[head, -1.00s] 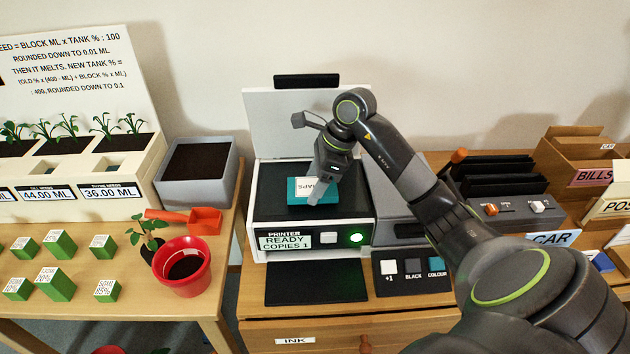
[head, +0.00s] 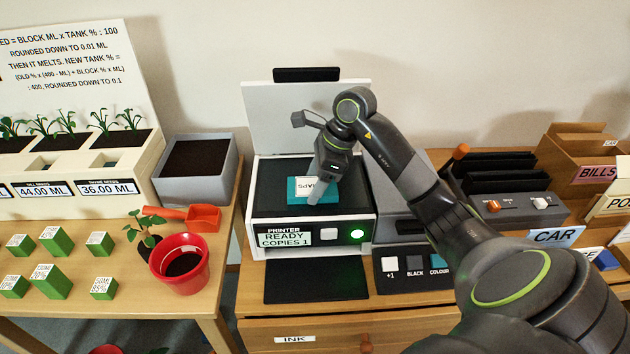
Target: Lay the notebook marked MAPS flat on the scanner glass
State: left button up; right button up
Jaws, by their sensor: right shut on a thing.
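The teal notebook marked MAPS (head: 300,191) is over the dark scanner glass (head: 268,205) of the printer, with its label facing up. It looks flat and close to the glass; whether it touches cannot be told. My right gripper (head: 318,195) reaches down from above and is shut on the notebook at its right part, hiding some of it. The scanner lid (head: 295,118) stands open behind the glass. The printer's display (head: 284,237) reads READY COPIES 1, and a green light is lit beside it. My left gripper is not in view.
A dark tray mat (head: 315,282) lies before the printer, with +1, BLACK and COLOUR buttons (head: 414,268) to its right. Dark slotted holders (head: 497,180) and wooden boxes (head: 580,165) stand right. A left table holds a red pot (head: 181,262), green blocks and planters.

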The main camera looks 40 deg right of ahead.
jog(key=o, duration=1.1)
jog(key=shift+c, duration=0.2)
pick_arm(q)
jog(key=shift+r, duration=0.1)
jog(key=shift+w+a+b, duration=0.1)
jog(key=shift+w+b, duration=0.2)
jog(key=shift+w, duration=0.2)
pick_arm(e)
jog(key=v, duration=1.7)
jog(key=shift+s+r, duration=0.15)
